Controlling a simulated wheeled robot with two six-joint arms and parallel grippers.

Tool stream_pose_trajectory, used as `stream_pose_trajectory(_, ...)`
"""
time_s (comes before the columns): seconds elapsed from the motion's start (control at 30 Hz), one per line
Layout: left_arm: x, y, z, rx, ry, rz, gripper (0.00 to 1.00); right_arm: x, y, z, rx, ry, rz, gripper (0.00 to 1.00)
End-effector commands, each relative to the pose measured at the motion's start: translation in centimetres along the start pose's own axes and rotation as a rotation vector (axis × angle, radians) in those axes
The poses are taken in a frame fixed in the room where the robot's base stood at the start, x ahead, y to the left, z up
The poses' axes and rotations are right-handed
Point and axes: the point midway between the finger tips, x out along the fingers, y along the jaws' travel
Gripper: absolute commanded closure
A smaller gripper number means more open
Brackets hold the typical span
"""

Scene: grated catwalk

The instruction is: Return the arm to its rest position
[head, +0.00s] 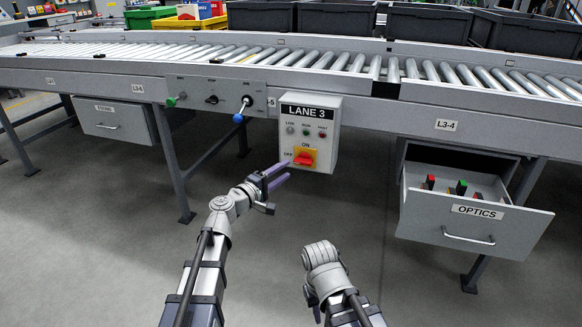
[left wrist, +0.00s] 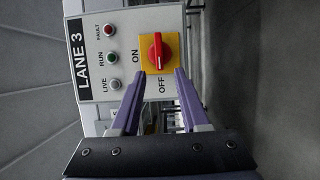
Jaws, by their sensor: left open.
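My left gripper (head: 280,174) is open and empty, with purple fingers pointing at the LANE 3 control box (head: 322,122). It is just left of the red rotary switch (head: 304,158) on a yellow plate. In the left wrist view the spread fingers (left wrist: 160,75) are below the red knob (left wrist: 156,52), with nothing between them. A gap to the knob seems to remain, but its depth is hard to judge.
The OPTICS drawer (head: 470,225) stands open at right with small coloured buttons inside. A closed drawer (head: 117,122) is at left. A blue-tipped lever (head: 240,114) juts out left of the box. Grey floor in front is clear.

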Motion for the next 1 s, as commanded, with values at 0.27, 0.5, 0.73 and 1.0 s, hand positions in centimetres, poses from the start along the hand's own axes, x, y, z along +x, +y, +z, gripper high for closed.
stream_pose_trajectory(0.27,-1.9,0.0,0.0,0.0,-0.001,0.0,0.55,0.0,0.0,0.0,0.0,0.0,0.0,0.73)
stream_pose_trajectory(0.5,-1.9,-0.4,0.5,0.018,-0.014,-0.017,0.55,0.0,0.0,0.0,0.0,0.0,0.0,0.73)
stream_pose_trajectory(0.73,-4.3,-6.7,5.9,0.27,-0.207,-0.286,0.55,0.0,0.0,0.0,0.0,0.0,0.0,0.73)
stream_pose_trajectory(1.0,-13.4,-17.4,9.1,0.591,-0.489,-0.822,0.55,0.0,0.0,0.0,0.0,0.0,0.0,0.73)
